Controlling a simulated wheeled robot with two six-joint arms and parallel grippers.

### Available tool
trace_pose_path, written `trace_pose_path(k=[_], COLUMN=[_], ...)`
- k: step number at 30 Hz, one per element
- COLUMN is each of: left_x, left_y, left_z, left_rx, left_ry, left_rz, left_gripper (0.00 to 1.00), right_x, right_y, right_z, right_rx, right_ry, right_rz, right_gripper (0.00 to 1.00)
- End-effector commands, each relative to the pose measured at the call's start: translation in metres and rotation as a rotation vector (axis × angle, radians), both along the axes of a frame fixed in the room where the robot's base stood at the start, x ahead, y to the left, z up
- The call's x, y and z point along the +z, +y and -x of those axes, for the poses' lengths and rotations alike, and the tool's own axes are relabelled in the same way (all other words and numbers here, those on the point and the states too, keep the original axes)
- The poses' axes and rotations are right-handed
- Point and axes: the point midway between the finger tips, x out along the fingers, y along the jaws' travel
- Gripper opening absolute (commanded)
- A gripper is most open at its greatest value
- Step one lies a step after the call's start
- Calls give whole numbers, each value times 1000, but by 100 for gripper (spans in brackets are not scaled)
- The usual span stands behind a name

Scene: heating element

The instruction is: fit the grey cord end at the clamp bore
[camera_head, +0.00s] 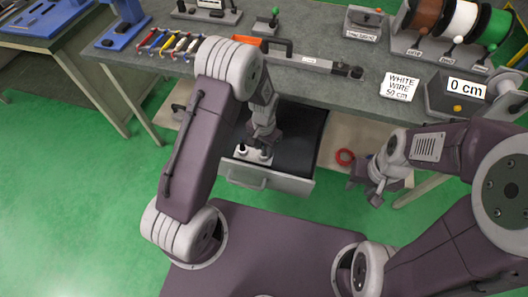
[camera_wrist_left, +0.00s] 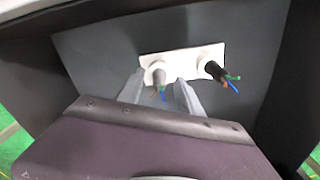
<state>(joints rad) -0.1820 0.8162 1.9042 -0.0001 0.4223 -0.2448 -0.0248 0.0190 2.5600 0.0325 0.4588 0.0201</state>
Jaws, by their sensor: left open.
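In the left wrist view a white plate (camera_wrist_left: 183,62) carries two round white collars. A grey cord end (camera_wrist_left: 158,76) stands out of the left collar, with thin coloured wires at its tip. A black cord end (camera_wrist_left: 214,70) with blue, green and brown wires stands out of the right collar. My left gripper (camera_wrist_left: 161,83) is open, its fingers on either side of the grey cord end; contact cannot be told. In the head view my left gripper (camera_head: 263,143) is low inside the open drawer. My right gripper (camera_head: 367,187) is beside the drawer, its jaw state unclear. I cannot identify the clamp bore.
The open drawer (camera_head: 265,181) juts out below the grey workbench (camera_head: 330,91). Wire spools (camera_head: 461,20), a "WHITE WIRE 50 cm" sign (camera_head: 400,86) and a "0 cm" display (camera_head: 466,88) stand at the right. Coloured-handled tools (camera_head: 172,44) lie at the left.

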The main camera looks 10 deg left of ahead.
Motion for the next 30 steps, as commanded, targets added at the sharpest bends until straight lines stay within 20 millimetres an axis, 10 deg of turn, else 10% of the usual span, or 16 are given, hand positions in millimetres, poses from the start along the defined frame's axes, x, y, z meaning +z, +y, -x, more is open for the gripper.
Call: trace_pose_path(k=[6, 11, 22, 30], left_x=[-1, -1, 4, 46], left_y=[0, 0, 0, -5], left_z=[0, 0, -1, -3], left_rx=[0, 0, 0, -3], left_ry=[-1, -1, -2, -6], left_rz=[0, 0, 0, 2], left_gripper=[39, 0, 0, 0], right_x=[0, 0, 1, 6], right_y=[0, 0, 0, 0], right_z=[0, 0, 0, 0], right_rx=[0, 0, 0, 0], right_ry=[0, 0, 0, 0], right_rz=[0, 0, 0, 0], right_gripper=[36, 36, 36, 36])
